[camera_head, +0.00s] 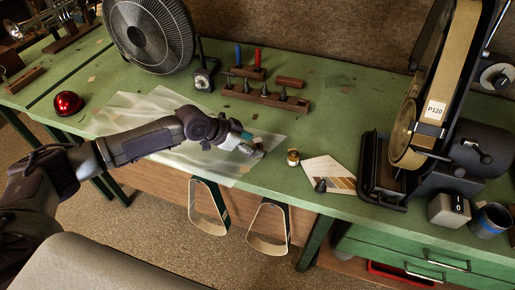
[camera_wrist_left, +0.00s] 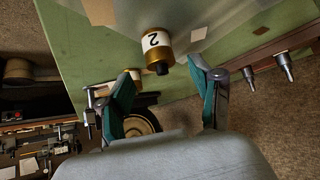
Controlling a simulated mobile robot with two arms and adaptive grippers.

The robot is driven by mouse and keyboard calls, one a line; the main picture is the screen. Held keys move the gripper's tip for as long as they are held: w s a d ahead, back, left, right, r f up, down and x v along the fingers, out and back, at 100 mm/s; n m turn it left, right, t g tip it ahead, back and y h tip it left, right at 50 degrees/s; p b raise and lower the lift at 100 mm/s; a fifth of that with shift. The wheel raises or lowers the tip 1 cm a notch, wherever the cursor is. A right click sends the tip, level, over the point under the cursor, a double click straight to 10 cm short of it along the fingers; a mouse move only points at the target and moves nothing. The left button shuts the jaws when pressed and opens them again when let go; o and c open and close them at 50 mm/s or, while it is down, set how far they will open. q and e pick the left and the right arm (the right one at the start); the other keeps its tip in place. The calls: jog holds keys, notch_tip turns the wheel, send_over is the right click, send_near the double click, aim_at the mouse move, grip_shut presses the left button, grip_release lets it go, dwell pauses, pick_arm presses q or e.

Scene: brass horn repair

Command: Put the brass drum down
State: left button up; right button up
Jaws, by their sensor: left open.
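A small brass drum (camera_head: 293,158) with a pale band stands on the green bench near its front edge in the head view. In the left wrist view a brass drum (camera_wrist_left: 157,48) with a white band marked "2" and a dark knob lies beyond the fingertips, apart from both fingers. My left gripper (camera_head: 254,149) is over the bench, left of the drum in the head view. Its two teal-padded fingers are spread in the wrist view (camera_wrist_left: 164,92), with no object clearly held between them. My right gripper is not in view.
A belt sander (camera_head: 405,130) stands to the right, with a sample card (camera_head: 330,174) before it. A clear sheet (camera_head: 150,105) lies under my left arm. A tool rack (camera_head: 265,97), a fan (camera_head: 150,35) and a red dome (camera_head: 68,103) stand farther back or left.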

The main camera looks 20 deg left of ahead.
aim_at(256, 145)
pick_arm(q)
jog(key=x, duration=0.3)
jog(key=shift+w+f, duration=0.1)
jog(key=shift+w, duration=0.1)
jog(key=shift+s, duration=0.1)
jog(key=shift+c, duration=0.3)
grip_shut()
